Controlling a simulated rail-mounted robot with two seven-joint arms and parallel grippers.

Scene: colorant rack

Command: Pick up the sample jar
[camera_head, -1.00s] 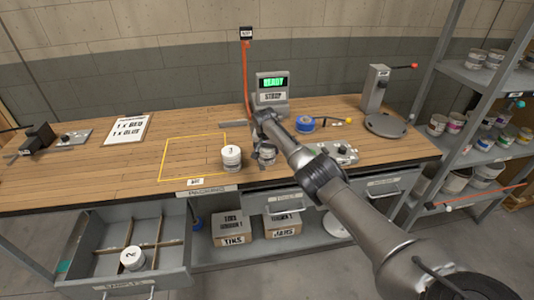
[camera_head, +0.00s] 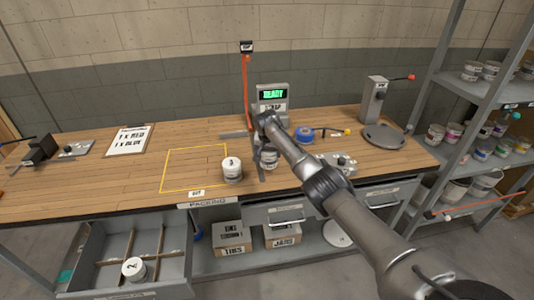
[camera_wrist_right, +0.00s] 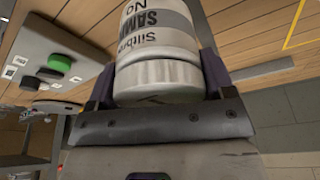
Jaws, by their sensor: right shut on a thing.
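The sample jar (camera_wrist_right: 158,40), white with a grey band lettered "SAMPLE NO" and a white cap, sits between the two dark fingers of my right gripper (camera_wrist_right: 158,80) in the right wrist view. The fingers are shut on its sides. In the head view my right gripper (camera_head: 266,135) and the jar (camera_head: 269,158) are over the workbench, in front of the READY display; the arm partly hides them. A gap under the jar is hard to make out. My left gripper is not in view.
A white jar marked 3 (camera_head: 231,171) stands just left of the held jar, by the yellow outlined area (camera_head: 165,172). The READY display (camera_head: 272,95) stands behind; shelves (camera_head: 480,75) are at right.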

